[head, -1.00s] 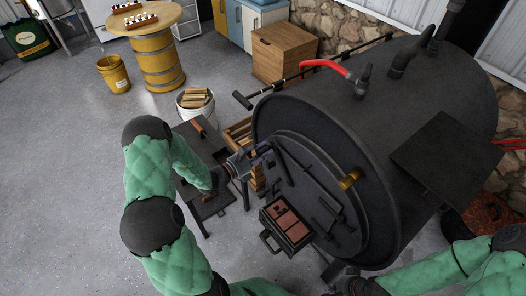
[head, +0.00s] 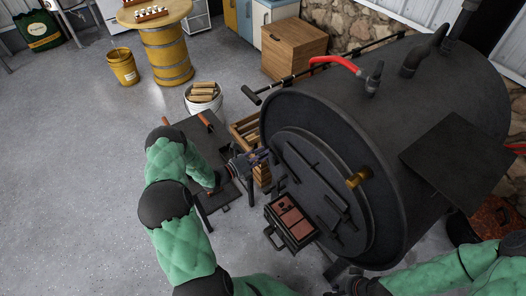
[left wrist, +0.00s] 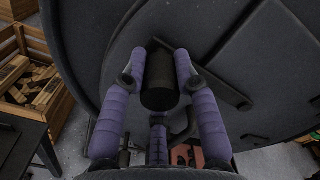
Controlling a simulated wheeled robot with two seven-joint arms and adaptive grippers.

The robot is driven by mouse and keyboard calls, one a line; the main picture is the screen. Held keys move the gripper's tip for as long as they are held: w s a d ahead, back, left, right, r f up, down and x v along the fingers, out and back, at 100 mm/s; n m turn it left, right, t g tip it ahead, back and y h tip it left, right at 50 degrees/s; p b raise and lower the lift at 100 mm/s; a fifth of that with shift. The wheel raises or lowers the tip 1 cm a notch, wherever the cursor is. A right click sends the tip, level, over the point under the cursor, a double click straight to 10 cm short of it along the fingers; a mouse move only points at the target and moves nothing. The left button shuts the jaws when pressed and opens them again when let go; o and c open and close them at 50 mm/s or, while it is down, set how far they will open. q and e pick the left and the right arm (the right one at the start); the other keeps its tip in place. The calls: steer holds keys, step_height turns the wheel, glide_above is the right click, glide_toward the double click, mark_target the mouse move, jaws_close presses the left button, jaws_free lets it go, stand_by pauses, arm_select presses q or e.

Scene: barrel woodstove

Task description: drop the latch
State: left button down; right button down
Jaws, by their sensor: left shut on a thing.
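The black barrel stove (head: 350,130) has a round door (head: 320,190) on its front. My left gripper (head: 264,156) is at the door's left edge. In the left wrist view, its purple fingers (left wrist: 160,65) are closed around a black cylindrical handle (left wrist: 160,90). A flat dark latch bar (left wrist: 225,88) runs from behind the handle, down to the right across the door.
An open ash drawer (head: 291,222) juts out below the door. A brass knob (head: 358,177) sits on the door's right. A dark side table (head: 190,135), a wood crate (head: 245,130) and a white bucket of wood (head: 203,98) stand left.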

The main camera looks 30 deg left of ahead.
arm_select(q)
steer(key=f, duration=0.1)
steer(key=f+n, duration=0.1)
steer(key=f, duration=0.1)
steer(key=shift+d+n+b, duration=0.25)
steer(key=shift+n+b, duration=0.05)
steer(key=shift+n, duration=0.1)
steer(key=shift+s+f, duration=0.15)
steer(key=c, duration=0.9)
jaws_free()
steer(key=shift+a, duration=0.1)
steer(key=shift+r, duration=0.2)
steer(key=v, duration=1.1)
steer(key=shift+s+a+f, duration=0.1)
steer(key=shift+s+a, duration=0.1)
steer(key=shift+s, duration=0.1)
